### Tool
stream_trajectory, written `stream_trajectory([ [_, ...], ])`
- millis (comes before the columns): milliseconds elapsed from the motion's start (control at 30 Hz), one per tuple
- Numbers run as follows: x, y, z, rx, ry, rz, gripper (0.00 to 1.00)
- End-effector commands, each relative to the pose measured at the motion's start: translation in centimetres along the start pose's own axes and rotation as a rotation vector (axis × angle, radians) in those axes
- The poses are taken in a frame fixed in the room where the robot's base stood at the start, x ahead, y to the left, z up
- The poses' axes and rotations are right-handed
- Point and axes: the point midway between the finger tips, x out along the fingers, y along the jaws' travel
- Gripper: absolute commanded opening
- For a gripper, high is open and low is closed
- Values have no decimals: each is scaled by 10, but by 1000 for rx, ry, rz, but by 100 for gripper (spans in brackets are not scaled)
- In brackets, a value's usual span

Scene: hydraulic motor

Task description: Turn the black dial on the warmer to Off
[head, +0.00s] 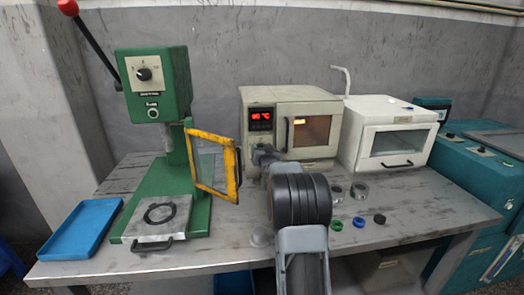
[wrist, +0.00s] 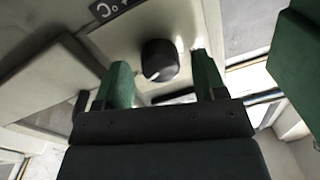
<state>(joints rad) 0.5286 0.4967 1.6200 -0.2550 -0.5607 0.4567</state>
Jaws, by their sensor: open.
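The beige warmer (head: 262,98) stands on the table's back middle with a red display reading 80 °C. Its black dial (wrist: 160,60) shows close up in the wrist view, with a white mark toward its lower left. In the head view the dial is hidden behind my arm. My gripper (wrist: 163,76) has green fingers, which are open and spread on either side of the dial. No finger clearly touches the dial, and the remaining gap in depth is hard to judge. In the head view my gripper (head: 262,152) is in front of the warmer's control panel.
A green press (head: 155,90) with an open yellow-framed door (head: 213,165) stands close left of my arm. A white oven (head: 390,130) is right of the warmer. A blue tray (head: 82,228) lies at left. Rings and small caps (head: 358,222) lie on the table right of my arm.

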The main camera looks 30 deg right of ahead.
Motion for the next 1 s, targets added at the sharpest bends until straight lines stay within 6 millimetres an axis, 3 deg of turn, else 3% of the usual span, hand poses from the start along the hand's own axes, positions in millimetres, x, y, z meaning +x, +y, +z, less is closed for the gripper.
stream_trajectory([
  [367, 4, -1, 0, 0, -1, -1, 64],
  [867, 4, -1, 0, 0, 0, -1, 17],
  [1000, 4, 0, 0, -3, 0, -1, 15],
])
